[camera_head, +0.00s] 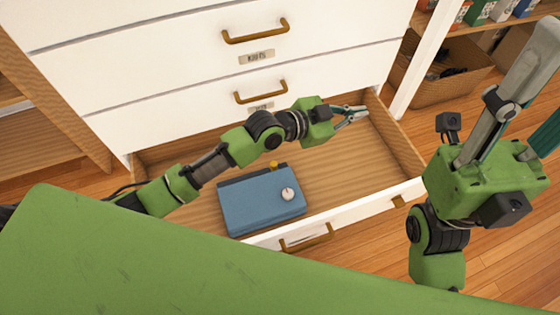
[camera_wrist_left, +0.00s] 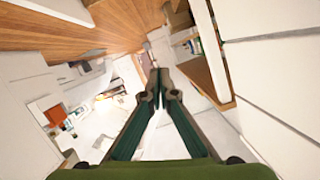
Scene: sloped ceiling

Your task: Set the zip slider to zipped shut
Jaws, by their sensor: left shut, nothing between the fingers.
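A blue case (camera_head: 250,205) lies in the open drawer, near its front left. A dark strip runs along the case's far edge, with a small yellow tab (camera_head: 273,165) near its right end; this looks like the zip slider. A round silver knob (camera_head: 288,194) sits on the case's right part. My left gripper (camera_head: 358,112) is shut and empty above the back right of the drawer, apart from the case and to its upper right. Its closed fingertips (camera_wrist_left: 158,78) also show in the left wrist view. My right gripper (camera_head: 530,95) is raised at the right, its fingertips partly out of frame.
The open wooden drawer (camera_head: 345,170) is otherwise mostly bare, with a white front and brass handle (camera_head: 308,238). White closed drawers (camera_head: 220,60) rise behind it. A wicker basket (camera_head: 440,85) stands at the upper right.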

